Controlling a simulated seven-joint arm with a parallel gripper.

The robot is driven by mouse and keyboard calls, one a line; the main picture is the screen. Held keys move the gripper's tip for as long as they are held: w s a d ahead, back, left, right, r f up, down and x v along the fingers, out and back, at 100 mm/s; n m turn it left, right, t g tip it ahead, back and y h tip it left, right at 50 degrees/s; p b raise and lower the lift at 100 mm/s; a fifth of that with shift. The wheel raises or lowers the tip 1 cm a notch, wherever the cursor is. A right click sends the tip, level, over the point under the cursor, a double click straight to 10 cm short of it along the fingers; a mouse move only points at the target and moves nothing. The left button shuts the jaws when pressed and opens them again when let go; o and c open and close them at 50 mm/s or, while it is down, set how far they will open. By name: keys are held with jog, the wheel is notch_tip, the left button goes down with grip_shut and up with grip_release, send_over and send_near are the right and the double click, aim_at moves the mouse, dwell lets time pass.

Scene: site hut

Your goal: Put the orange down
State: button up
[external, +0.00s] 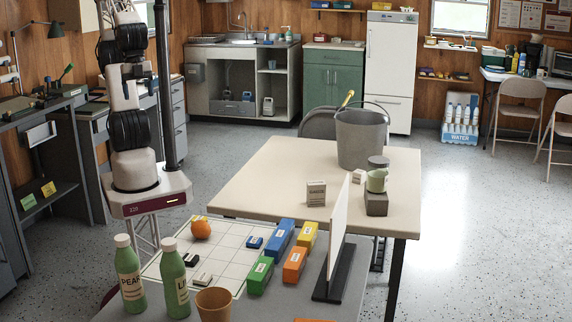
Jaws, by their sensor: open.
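The orange (201,229) rests on a white board with a grid of lines (222,257), near the board's far left corner, on the front table. Nothing touches the orange from above. My arm stands behind the board at the left and rises out of the top of the picture. My gripper is not in view.
Two green bottles (129,275) (175,280) and a brown cup (213,304) stand at the front. Blue (279,241), yellow (307,236), green (260,275) and orange (294,264) blocks line the board's right side. An upright white panel (339,225) stands beyond them.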

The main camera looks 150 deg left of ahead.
jog(key=w, duration=0.1)
jog(key=m+g, duration=0.5)
jog(key=m, duration=1.1)
send_over(202, 222)
jog(key=w, duration=0.1)
jog(key=w+x, duration=0.2)
jog(key=x, duration=0.7)
jog(key=w+x, duration=0.2)
jog(key=x, duration=0.7)
jog(key=w+f+x, duration=0.1)
jog(key=w+x, duration=0.1)
jog(key=x, duration=0.8)
jog(key=shift+a+f, duration=0.1)
jog(key=shift+f, duration=0.1)
jog(key=shift+x, duration=1.25)
jog(key=shift+s, duration=0.1)
